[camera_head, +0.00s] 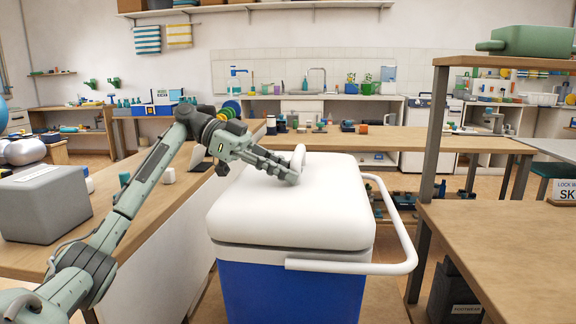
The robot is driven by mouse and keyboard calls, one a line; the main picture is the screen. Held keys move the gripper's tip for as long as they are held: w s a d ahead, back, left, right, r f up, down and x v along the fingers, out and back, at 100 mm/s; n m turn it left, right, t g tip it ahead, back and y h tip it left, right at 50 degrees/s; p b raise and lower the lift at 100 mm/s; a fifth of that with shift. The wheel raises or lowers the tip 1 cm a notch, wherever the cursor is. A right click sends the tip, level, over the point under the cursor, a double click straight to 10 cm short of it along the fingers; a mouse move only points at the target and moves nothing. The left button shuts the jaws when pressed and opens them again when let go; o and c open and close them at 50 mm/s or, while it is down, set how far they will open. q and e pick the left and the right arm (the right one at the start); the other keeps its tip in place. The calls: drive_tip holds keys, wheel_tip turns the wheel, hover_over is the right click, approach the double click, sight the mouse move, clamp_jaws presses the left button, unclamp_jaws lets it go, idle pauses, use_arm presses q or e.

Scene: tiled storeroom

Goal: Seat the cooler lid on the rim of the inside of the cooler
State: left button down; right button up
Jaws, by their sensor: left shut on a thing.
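The cooler (290,291) has a blue body with a pale grey rim band and stands in the middle of the view. The white cooler lid (290,213) lies over its top and looks roughly level. Whether the lid is fully down on the rim is hard to tell, and the inside of the cooler is hidden. A white loop handle (299,156) rises from the top of the lid. My left gripper (291,171) reaches in from the left over the lid and is shut on this handle; the fingertips partly cover the hold. My right gripper is not in view.
A white swing handle (405,250) sticks out around the cooler's right side. A wooden counter (150,215) with a grey box (44,203) is at the left. A wooden table (500,255) with an upper shelf stands at the right. A long workbench (400,139) runs behind.

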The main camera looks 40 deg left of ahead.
sight(256, 180)
use_arm(q)
drive_tip(key=shift+w+d+f, duration=0.15)
drive_tip(key=shift+d+f, duration=0.35)
drive_tip(key=shift+f, duration=0.35)
drive_tip(key=c, duration=1.3)
unclamp_jaws()
drive_tip(key=shift+c, duration=0.2)
drive_tip(key=shift+f+b, duration=0.1)
drive_tip(key=shift+b, duration=0.2)
drive_tip(key=shift+a, duration=0.1)
drive_tip(key=s+a+r, duration=0.1)
drive_tip(key=a, duration=0.1)
drive_tip(key=a+r, duration=0.2)
drive_tip(key=s+a+r, duration=0.1)
drive_tip(key=a+r, duration=0.1)
drive_tip(key=shift+s, duration=0.3)
drive_tip(key=shift+s+a, duration=0.1)
drive_tip(key=shift+a, duration=0.2)
drive_tip(key=shift+f+p, duration=0.1)
drive_tip(key=shift+p, duration=0.2)
